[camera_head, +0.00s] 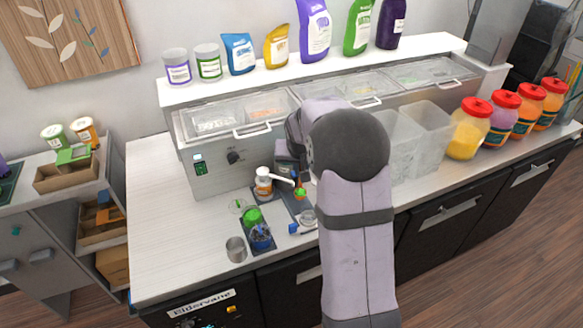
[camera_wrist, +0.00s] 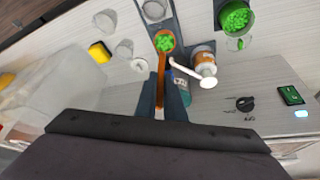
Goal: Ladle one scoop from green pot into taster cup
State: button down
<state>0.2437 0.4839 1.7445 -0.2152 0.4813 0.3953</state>
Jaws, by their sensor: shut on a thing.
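My gripper (camera_wrist: 166,95) is shut on the orange handle of a ladle (camera_wrist: 165,65), whose bowl holds green pieces. The ladle's bowl also shows in the head view (camera_head: 300,191), left of my arm, which hides most of the gripper. The green pot (camera_wrist: 236,17), holding green pieces, is to the right of the ladle in the wrist view; in the head view it (camera_head: 252,217) is on a dark tray. A small clear cup (camera_wrist: 238,43) stands beside the pot. Other clear cups (camera_wrist: 124,49) are to the left in the wrist view. I cannot tell which is the taster cup.
A bottle with a white pump spout (camera_head: 263,182) stands close to the ladle. A blue container (camera_head: 260,238) and a metal cup (camera_head: 236,249) are near the counter's front edge. The machine with a knob (camera_head: 233,157) stands behind. The counter's left end is clear.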

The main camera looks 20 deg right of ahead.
jog(key=shift+s+d+m+g+h, duration=0.15)
jog(key=shift+d+m+g+h, duration=0.1)
jog(key=shift+m, duration=0.5)
jog(key=shift+s+d+m+g+h, duration=0.2)
jog(key=shift+m+g, duration=0.1)
jog(key=shift+m, duration=0.5)
jog(key=shift+s+d+m+g+h, duration=0.15)
jog(key=shift+m+g, duration=0.1)
jog(key=shift+m, duration=0.5)
jog(key=shift+f, duration=0.1)
jog(key=s+f+t+y, duration=0.1)
jog(key=d+f+t+y, duration=0.1)
jog(key=shift+s+d+f+m, duration=0.2)
jog(key=shift+s+f+m, duration=0.1)
jog(key=shift+s, duration=0.1)
jog(key=s+d+f+t+b, duration=0.1)
jog(key=b, duration=0.5)
jog(key=shift+t+y, duration=0.4)
